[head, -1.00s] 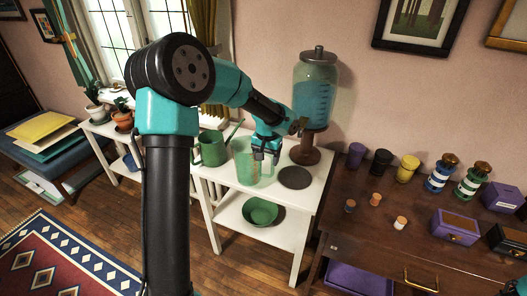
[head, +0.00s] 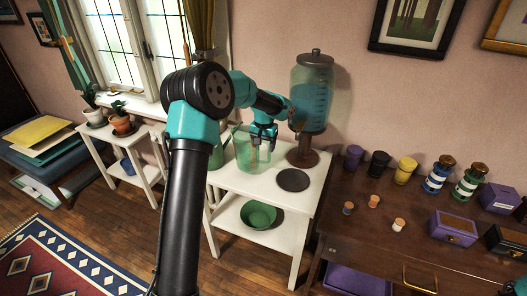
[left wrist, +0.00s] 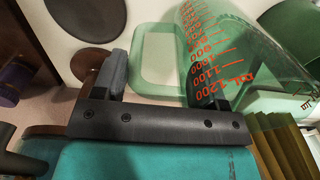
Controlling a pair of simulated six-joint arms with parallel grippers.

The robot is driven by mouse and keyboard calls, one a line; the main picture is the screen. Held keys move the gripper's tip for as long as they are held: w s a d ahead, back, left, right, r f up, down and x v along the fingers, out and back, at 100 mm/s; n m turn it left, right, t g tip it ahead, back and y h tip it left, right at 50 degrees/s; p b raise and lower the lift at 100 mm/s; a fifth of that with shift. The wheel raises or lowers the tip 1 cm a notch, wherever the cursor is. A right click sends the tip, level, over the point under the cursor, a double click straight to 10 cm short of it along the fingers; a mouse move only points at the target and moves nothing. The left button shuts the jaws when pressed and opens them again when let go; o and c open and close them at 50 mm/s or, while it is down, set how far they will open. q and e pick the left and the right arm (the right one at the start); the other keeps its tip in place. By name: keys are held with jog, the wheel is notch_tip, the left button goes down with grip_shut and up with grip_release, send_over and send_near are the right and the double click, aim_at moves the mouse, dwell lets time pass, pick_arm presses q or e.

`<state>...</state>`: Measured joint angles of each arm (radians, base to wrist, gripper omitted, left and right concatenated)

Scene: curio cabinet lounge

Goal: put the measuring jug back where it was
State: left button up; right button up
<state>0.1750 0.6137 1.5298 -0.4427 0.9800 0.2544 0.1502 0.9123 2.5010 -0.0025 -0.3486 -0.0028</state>
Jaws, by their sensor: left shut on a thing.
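The measuring jug (head: 246,152) is see-through green and stands upright at or just above the white side table (head: 232,183), left of the dispenser. I cannot tell whether its base touches the top. My left gripper (head: 263,145) is shut on the jug at its right side. In the left wrist view the jug (left wrist: 245,45) shows red volume marks, and its pale green handle loop (left wrist: 143,58) lies by the fingers of the gripper (left wrist: 165,90).
A blue drinks dispenser (head: 312,95) stands at the table's back right. A dark round disc (head: 293,180) lies in front of it. A green bowl (head: 258,214) sits on the lower shelf.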

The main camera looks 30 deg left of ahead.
pick_arm(q)
jog(key=shift+w+a, duration=0.15)
jog(key=shift+w, duration=0.1)
jog(key=shift+f, duration=1.85)
jog(key=o, duration=1.7)
jog(key=shift+f, duration=0.1)
notch_tip(320, 180, up, 12)
jog(key=shift+r, duration=0.2)
